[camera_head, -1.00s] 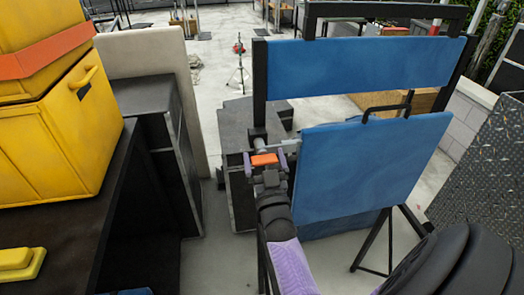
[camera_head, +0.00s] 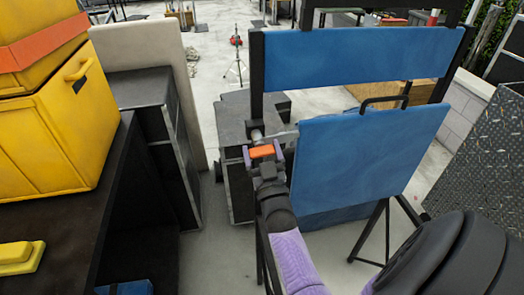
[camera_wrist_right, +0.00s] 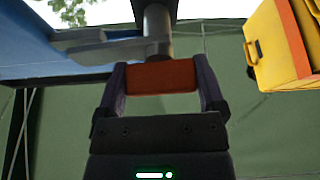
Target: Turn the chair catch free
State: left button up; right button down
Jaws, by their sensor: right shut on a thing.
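The blue folding chair (camera_head: 365,155) stands in front of me, with a black frame, a blue back panel (camera_head: 355,57) and a black loop handle. The orange catch grip (camera_head: 263,151) is at the chair's left post, below the back panel. My right gripper (camera_head: 262,153) is shut on it. In the right wrist view, the orange grip (camera_wrist_right: 162,77) lies between the two fingers, in front of a grey cylinder (camera_wrist_right: 157,35) with a flat grey lever (camera_wrist_right: 110,48) reaching left. My left gripper is out of view.
A black table (camera_head: 75,215) with yellow cases (camera_head: 55,125) stands at left. Dark cabinets (camera_head: 160,120) and a pale board (camera_head: 150,60) stand behind it. A diamond-plate panel (camera_head: 485,150) is at right. Bare floor lies between table and chair.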

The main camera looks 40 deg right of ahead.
jog(key=n+y, duration=0.1)
jog(key=n, duration=0.2)
jog(key=n+t+y+p, duration=0.1)
jog(key=n+y, duration=0.1)
jog(key=n, duration=0.1)
jog(key=n+y, duration=0.1)
jog(key=n, duration=0.1)
jog(key=n+y+p, duration=0.1)
jog(key=n, duration=0.2)
jog(key=shift+y, duration=0.4)
jog(key=n+p, duration=0.1)
jog(key=n, duration=0.1)
jog(key=n+g+y+p, duration=0.1)
jog(key=n, duration=0.2)
jog(key=shift+g+y, duration=0.3)
jog(key=shift+f+n+g+y+p, duration=0.1)
jog(key=shift+n+g+y+p, duration=0.3)
jog(key=shift+n, duration=0.8)
jog(key=shift+n+g+y+p, duration=0.1)
jog(key=shift+n+g+p, duration=0.35)
jog(key=shift+n, duration=0.75)
grip_release()
jog(key=s+a, duration=0.1)
jog(key=s, duration=0.9)
